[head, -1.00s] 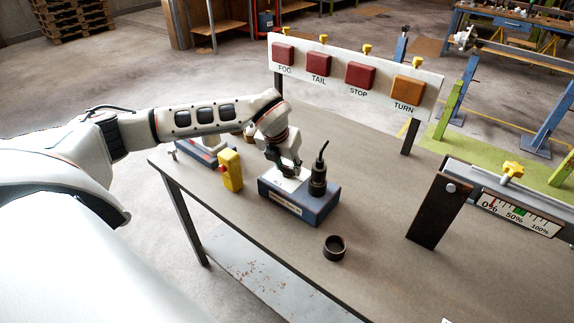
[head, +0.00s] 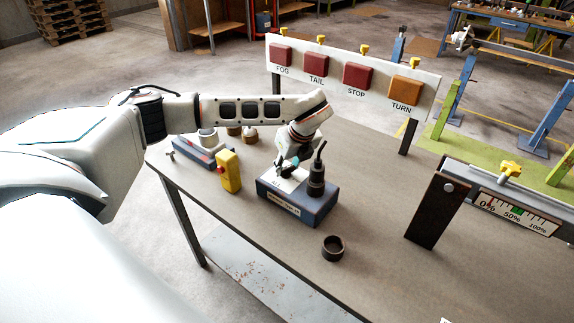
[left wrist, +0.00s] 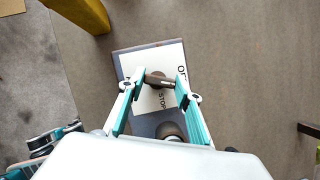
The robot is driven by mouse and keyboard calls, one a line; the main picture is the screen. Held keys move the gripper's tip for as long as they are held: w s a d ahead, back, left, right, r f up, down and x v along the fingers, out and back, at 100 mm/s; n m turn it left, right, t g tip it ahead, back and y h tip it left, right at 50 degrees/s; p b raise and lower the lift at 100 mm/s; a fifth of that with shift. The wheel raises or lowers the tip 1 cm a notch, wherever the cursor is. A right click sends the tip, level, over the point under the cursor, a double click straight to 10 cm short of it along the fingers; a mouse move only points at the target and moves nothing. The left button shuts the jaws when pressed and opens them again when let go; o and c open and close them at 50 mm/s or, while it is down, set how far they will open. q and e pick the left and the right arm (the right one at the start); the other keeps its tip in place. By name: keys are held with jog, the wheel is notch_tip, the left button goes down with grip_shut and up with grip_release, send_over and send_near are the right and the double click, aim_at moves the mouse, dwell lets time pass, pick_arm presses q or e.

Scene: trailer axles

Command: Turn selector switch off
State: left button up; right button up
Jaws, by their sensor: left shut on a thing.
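The selector switch's blue box (head: 300,212) with a white top plate stands on the table. A black plug with a cable (head: 317,180) stands upright on its right part. My left gripper (head: 285,171) is above the white plate, pointing down. The knob is mostly hidden in the head view. My right gripper is not in view.
A black ring (head: 333,248) lies in front. A lamp board (head: 345,78) stands behind, and a percent gauge (head: 515,215) at right. The table's front right is clear.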

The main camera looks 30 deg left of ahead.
pick_arm(q)
jog(key=shift+d+f+n+g+p, duration=0.1)
jog(key=shift+n+g+p, duration=0.5)
jog(key=shift+n, duration=1.6)
jog(key=shift+g, duration=0.3)
jog(key=o, duration=1.1)
jog(key=shift+w, duration=0.1)
jog(key=v, duration=1.2)
jog(key=shift+d+f, duration=0.1)
jog(key=shift+d, duration=0.1)
